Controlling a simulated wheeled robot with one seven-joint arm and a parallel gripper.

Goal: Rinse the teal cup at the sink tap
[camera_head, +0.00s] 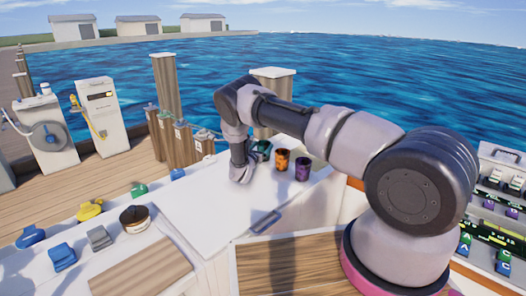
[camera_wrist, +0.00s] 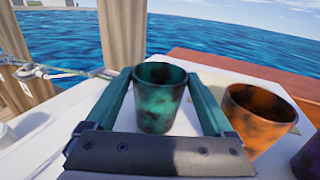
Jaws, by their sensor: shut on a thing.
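The teal cup (camera_wrist: 159,97) stands upright between the two fingers of my gripper (camera_wrist: 156,99) in the wrist view, with its open rim up. The fingers are shut on its sides. In the head view my gripper (camera_head: 255,162) is low over the white hatch top, and the teal cup (camera_head: 262,149) shows only partly behind it. I cannot tell whether the cup's base touches the surface. No sink or tap can be made out in either view.
An orange cup (camera_head: 282,160) and a purple cup (camera_head: 303,168) stand just right of my gripper. The white hatch top (camera_head: 210,205) is clear in front, with a handle (camera_head: 265,221) at its edge. A brown pot (camera_head: 135,218) and several coloured items lie left. Wooden posts (camera_head: 166,88) stand behind.

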